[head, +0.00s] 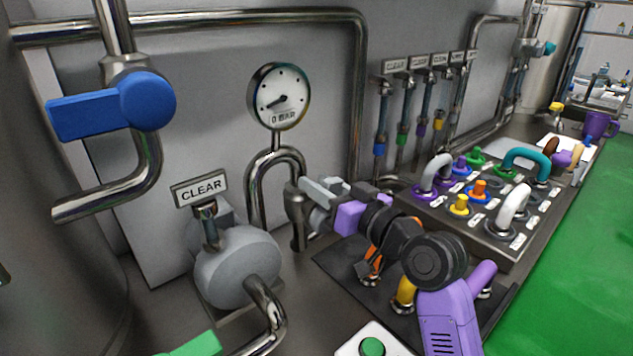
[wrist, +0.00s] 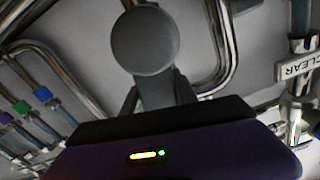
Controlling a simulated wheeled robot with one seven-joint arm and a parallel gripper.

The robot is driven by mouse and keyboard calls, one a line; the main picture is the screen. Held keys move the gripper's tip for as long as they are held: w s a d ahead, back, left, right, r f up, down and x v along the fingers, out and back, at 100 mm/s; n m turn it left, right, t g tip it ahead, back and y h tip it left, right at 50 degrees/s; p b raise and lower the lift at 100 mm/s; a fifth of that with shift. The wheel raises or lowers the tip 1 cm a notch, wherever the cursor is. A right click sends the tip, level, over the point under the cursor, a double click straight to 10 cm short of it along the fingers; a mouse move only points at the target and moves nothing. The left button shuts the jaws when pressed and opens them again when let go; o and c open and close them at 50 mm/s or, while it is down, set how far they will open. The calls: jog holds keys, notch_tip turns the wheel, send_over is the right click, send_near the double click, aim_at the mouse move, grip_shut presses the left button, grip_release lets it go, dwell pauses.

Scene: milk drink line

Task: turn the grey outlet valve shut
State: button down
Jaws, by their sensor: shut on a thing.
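The grey outlet valve (head: 318,192) sits on the steel pipe below the pressure gauge in the head view. Its light grey handle appears to point right, toward my arm. In the wrist view its round grey hub (wrist: 145,40) is at the top centre, with the handle running down toward my gripper. My gripper (head: 338,200) is shut on the valve's handle. My dark palm edge hides the handle's lower end in the wrist view, and the exact finger contact is hard to see.
The gauge (head: 280,97) reads about 0 bar. A blue valve handle (head: 112,106) is at upper left. A grey pump (head: 236,266) stands below a CLEAR sign (head: 201,190). A panel (head: 490,250) with several coloured loops and knobs is at right. A green button (head: 372,348) is in front.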

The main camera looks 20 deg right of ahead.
jog(key=w+d+f+m+p, duration=0.1)
jog(key=d+f+m+p, duration=0.3)
jog(key=m, duration=1.1)
jog(key=shift+w+d+f+m+p, duration=0.2)
jog(key=shift+f+m+p, duration=0.1)
jog(key=shift+f+p, duration=0.75)
jog(key=c, duration=1)
grip_release()
jog(key=shift+r, duration=0.1)
jog(key=shift+o, duration=0.2)
jog(key=v, duration=0.7)
jog(key=shift+s+b, duration=0.35)
jog(key=shift+b, duration=0.1)
jog(key=shift+d, duration=0.1)
